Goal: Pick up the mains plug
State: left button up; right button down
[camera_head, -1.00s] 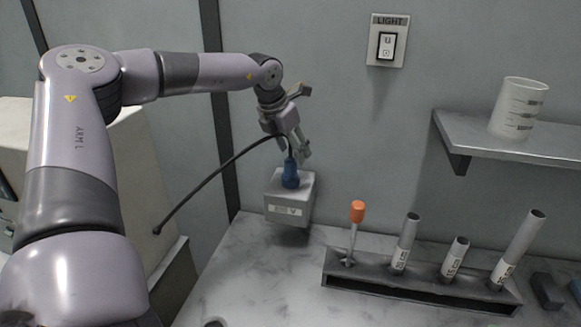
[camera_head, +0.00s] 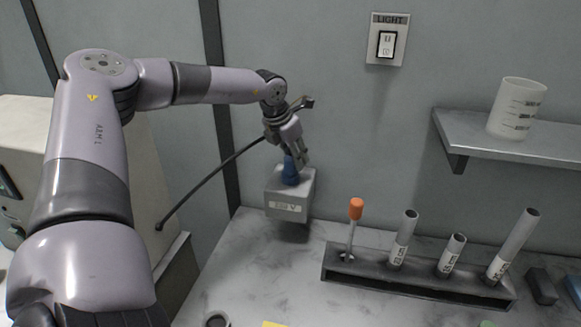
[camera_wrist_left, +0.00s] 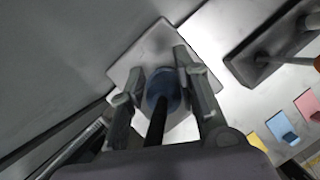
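The blue mains plug (camera_head: 289,173) stands upright on top of the grey socket box (camera_head: 290,207), with its dark cable running off to the left. My left gripper (camera_head: 298,160) is just above the plug and pointing down, its fingers partly covering it. In the left wrist view, the plug (camera_wrist_left: 163,88) lies between the two spread fingers of the left gripper (camera_wrist_left: 160,78). A small gap shows beside the left finger; whether the right finger touches the plug I cannot tell. My right gripper is not in view.
A rack (camera_head: 415,281) with several tubes and an orange-topped tool (camera_head: 355,210) stands right of the box. A shelf (camera_head: 530,146) with a white beaker (camera_head: 516,108) and a light switch (camera_head: 387,42) are on the back wall. The counter (camera_head: 250,270) in front is mostly clear.

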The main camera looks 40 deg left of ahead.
pick_arm(q)
grip_shut()
jog(key=shift+w+r, duration=0.1)
jog(key=shift+r, duration=0.1)
